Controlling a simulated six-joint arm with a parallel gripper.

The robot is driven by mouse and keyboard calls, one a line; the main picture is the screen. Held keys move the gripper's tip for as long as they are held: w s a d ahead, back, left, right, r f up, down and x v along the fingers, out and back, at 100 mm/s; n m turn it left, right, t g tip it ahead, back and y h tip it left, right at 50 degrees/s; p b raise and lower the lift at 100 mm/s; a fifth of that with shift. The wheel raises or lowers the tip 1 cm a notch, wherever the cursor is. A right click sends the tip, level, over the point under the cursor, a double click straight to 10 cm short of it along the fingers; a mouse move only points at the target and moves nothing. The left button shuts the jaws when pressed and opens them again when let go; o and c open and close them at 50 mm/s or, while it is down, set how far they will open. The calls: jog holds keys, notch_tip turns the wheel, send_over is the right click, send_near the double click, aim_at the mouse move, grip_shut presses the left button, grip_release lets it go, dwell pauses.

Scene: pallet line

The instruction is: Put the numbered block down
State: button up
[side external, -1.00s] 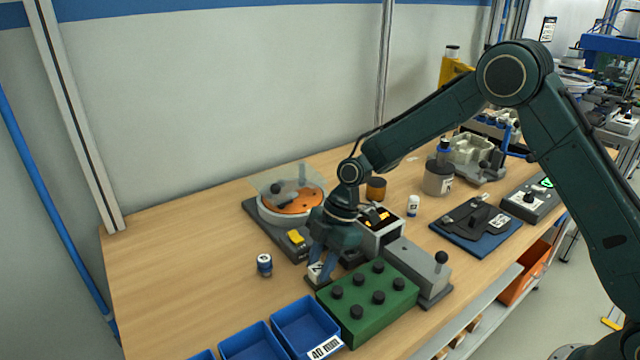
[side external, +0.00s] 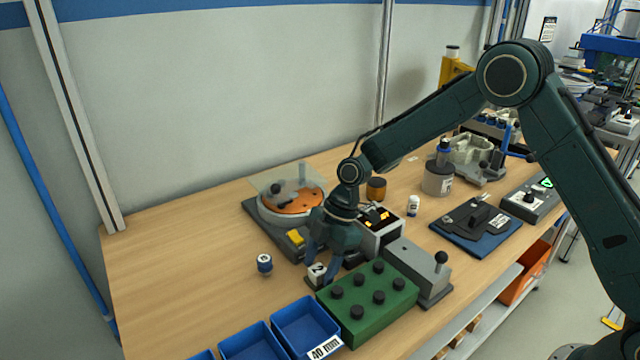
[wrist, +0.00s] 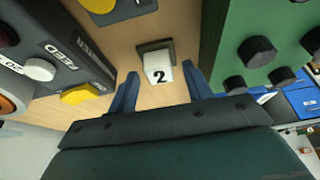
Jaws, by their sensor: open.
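The numbered block (wrist: 158,67) is a small white cube with a black 2 on its face. It sits on a small dark square pad (wrist: 146,46) on the wooden table. In the side view the block (side external: 317,272) stands just left of the green box. My gripper (wrist: 160,80) is open, with its blue fingers on either side of the block and a visible gap to each side in the wrist view. In the side view my gripper (side external: 319,262) is low over the block, and its fingers partly cover it.
A green box with black knobs (side external: 355,318) stands close on one side. The grey turntable unit with a yellow button (side external: 296,237) is close on the other. Blue bins (side external: 303,322) lie in front. A small blue-and-white cylinder (side external: 265,264) stands at left. The table's left part is clear.

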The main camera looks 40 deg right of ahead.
jog(key=v, duration=1.2)
dwell(0.5)
jog(key=s+d+r+m+t+h, duration=0.1)
jog(key=s+d+r+m+t, duration=0.15)
jog(key=s+r+m, duration=0.35)
jog(key=s+d+r+m+t+h, duration=0.1)
jog(key=s+d+r+m, duration=0.25)
jog(key=s+r, duration=0.45)
jog(key=s+d+f+m+t+h, duration=0.1)
jog(key=s+d+m, duration=0.2)
jog(key=s, duration=0.5)
jog(key=s+d+f+m+t+h, duration=0.1)
jog(key=s+d+m, duration=0.1)
jog(key=s+m, duration=0.3)
jog(key=s, duration=0.3)
jog(key=shift+d, duration=0.4)
jog(key=shift+m, duration=0.25)
